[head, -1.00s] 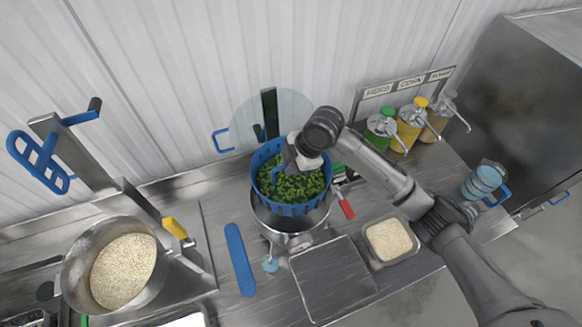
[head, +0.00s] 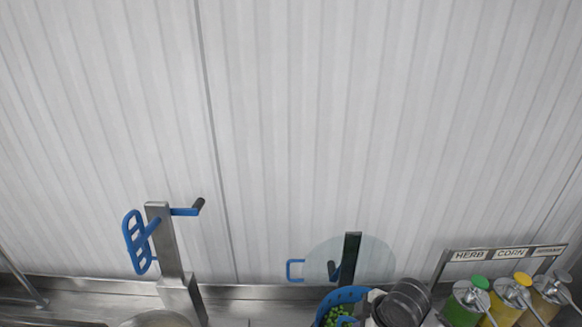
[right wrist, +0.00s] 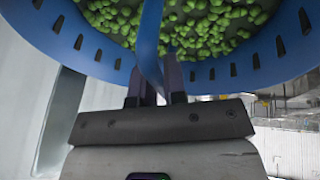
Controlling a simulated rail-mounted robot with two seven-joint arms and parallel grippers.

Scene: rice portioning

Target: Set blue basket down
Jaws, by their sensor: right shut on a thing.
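The blue basket (head: 342,296) shows only in part at the bottom edge of the head view, with green pieces inside. My right gripper (head: 372,304) is at the basket's right side. In the right wrist view the basket (right wrist: 288,62) fills the top, with slots in its wall and round green pieces in it. My right gripper (right wrist: 158,78) is shut on the basket's blue strap-like handle. What is under the basket is hidden now. My left gripper is not in view.
A round clear disc on a dark upright (head: 352,255) stands behind the basket. A steel post with blue handles (head: 164,240) stands at the left.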

